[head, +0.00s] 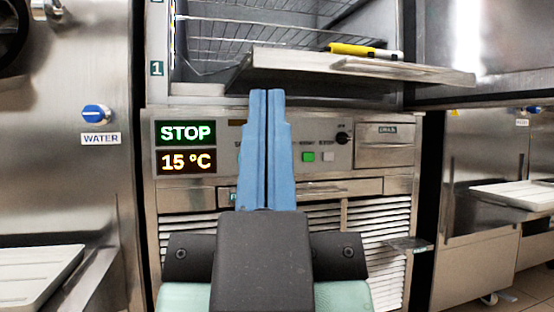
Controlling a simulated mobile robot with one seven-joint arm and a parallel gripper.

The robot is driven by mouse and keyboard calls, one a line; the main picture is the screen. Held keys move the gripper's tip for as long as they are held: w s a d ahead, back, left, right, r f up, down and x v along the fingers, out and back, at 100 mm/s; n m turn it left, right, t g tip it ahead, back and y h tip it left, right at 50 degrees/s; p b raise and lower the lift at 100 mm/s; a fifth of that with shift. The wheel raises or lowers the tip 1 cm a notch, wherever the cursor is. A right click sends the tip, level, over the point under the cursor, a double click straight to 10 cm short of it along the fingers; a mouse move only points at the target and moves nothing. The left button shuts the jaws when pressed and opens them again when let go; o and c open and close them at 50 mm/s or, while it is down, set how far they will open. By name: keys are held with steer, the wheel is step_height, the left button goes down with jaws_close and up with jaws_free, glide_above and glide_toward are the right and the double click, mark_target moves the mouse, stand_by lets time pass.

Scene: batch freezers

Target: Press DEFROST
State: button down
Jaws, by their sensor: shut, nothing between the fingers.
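My gripper (267,98) has long blue fingers, shut together and empty. It points away from me, in front of the batch freezer's control panel (221,138), and hides the panel's middle part. A green button (308,157) and a pale grey button (328,157) show just right of the fingers, with labels too small to read. A black knob (343,138) sits further right. The green display (185,133) reads STOP and the amber display (187,162) reads 15 °C. I cannot tell which button is DEFROST; one may be behind the fingers.
Above the panel, a metal shelf (290,72) juts out with a yellow-handled tool (358,50) on it. A blue WATER knob (96,114) is on the left machine. A drawer (388,133) is right of the panel. White trays stand low left (38,272) and right (520,194).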

steer(key=shift+r, duration=0.1)
step_height(320, 180, up, 31)
steer(key=p, duration=3.1)
steer(key=shift+w, duration=0.1)
